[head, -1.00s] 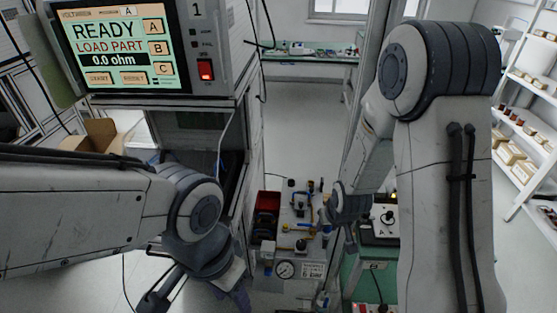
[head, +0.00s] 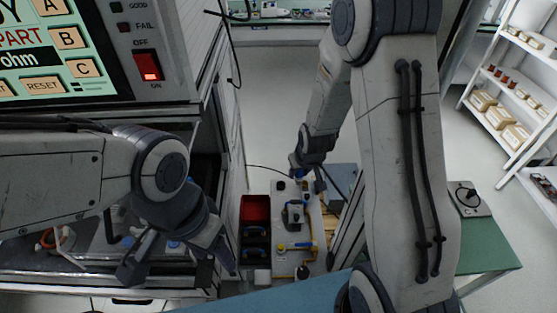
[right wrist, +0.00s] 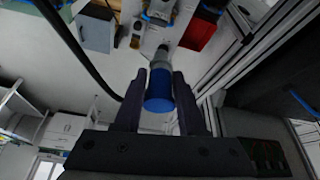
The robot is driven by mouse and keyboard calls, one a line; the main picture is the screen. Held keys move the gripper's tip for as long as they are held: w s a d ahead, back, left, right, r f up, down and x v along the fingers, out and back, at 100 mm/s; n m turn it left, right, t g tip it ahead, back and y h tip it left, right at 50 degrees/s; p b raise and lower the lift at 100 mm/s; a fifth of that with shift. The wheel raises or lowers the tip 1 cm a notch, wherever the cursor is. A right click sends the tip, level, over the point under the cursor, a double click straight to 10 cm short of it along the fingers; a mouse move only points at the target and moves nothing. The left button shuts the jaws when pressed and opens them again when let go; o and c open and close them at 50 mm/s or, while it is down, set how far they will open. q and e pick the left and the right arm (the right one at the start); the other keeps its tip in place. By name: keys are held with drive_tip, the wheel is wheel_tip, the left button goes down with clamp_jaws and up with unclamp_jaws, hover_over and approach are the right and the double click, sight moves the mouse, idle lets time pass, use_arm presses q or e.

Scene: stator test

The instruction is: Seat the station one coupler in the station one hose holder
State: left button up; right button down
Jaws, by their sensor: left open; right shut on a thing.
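My right gripper (right wrist: 159,80) is shut on a blue and grey cylinder, which looks like the coupler (right wrist: 159,98). Its grey narrower end points away from the wrist, toward the panel. In the head view my right gripper (head: 308,178) is small, above the far end of the pale station panel (head: 313,262); the coupler is hard to make out there. I cannot tell which fixture is the hose holder. My left gripper (head: 172,258) is open and empty, in front of the bench at the left, away from the panel.
The panel carries a black clamp-like fixture (head: 293,214) and a yellow and blue part (head: 297,246). A red bin (head: 256,207) and black bins stand left of it. The tester (head: 150,67) is at upper left. A dark cable runs beside the right gripper in its wrist view.

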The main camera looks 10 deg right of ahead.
drive_tip(key=w+a+f+n+b, duration=0.1)
drive_tip(key=w+f+b, duration=1)
drive_tip(key=w+f, duration=0.3)
drive_tip(key=b, duration=0.3)
hover_over(280, 182)
drive_tip(key=s, duration=0.1)
drive_tip(key=shift+s+f+y, duration=0.1)
drive_tip(key=shift+f+y, duration=0.2)
drive_tip(key=shift+f, duration=1.5)
drive_tip(key=shift+f, duration=0.25)
drive_tip(key=shift+s+f+b, duration=0.15)
drive_tip(key=shift+f+b, duration=0.3)
drive_tip(key=shift+b, duration=0.2)
drive_tip(key=shift+f, duration=0.15)
drive_tip(key=shift+f+b, duration=0.75)
drive_tip(key=shift+f+b, duration=0.45)
drive_tip(key=shift+f, duration=0.15)
